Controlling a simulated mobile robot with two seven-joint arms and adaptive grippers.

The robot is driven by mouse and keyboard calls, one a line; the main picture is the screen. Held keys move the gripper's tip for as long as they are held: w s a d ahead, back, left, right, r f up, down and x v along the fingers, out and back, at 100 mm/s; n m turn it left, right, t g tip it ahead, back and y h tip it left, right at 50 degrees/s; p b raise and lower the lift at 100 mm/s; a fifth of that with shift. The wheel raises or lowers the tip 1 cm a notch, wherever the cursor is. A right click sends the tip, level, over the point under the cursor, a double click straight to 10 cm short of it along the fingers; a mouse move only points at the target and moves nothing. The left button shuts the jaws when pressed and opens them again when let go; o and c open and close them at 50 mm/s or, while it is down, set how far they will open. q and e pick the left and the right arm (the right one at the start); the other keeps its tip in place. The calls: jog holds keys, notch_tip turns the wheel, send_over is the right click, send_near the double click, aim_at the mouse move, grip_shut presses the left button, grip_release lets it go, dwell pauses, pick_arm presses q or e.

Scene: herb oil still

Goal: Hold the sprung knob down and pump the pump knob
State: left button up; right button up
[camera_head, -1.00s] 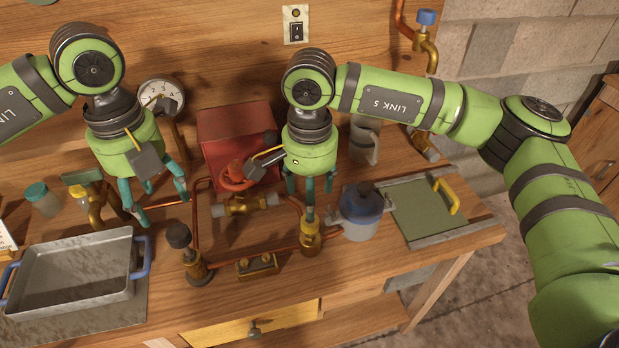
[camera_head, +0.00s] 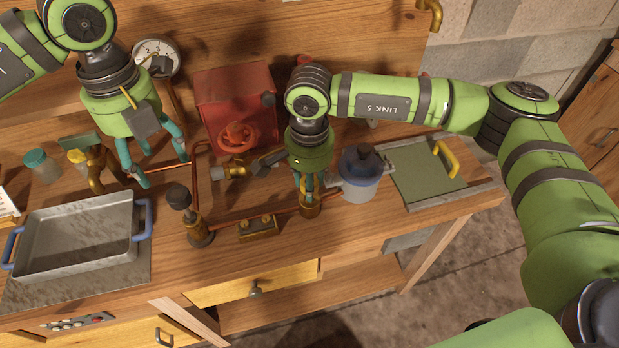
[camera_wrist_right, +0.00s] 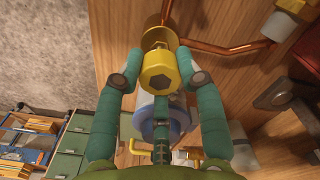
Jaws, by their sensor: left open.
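A yellow hexagonal knob (camera_wrist_right: 158,72) sits between the fingers of my right gripper (camera_wrist_right: 160,62) in the right wrist view. In the head view the brass pump post (camera_head: 310,207) stands under my right gripper (camera_head: 306,192), its top hidden by the fingers. These fingers are drawn in and look closed on the yellow knob. A dark round knob (camera_head: 178,197) tops another brass post to the left, upright and untouched. My left gripper (camera_head: 162,172) is open and empty, behind and left of that dark knob. I cannot tell for certain which knob is the sprung one.
A metal tray (camera_head: 75,240) with blue handles is at left. A red box (camera_head: 235,98) with a red wheel stands behind. A blue-topped jar (camera_head: 361,175) is close right of my right gripper. Copper pipes (camera_head: 260,218) run between the posts. A green board (camera_head: 425,178) lies at right.

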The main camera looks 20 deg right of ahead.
jog(key=shift+c, duration=1.4)
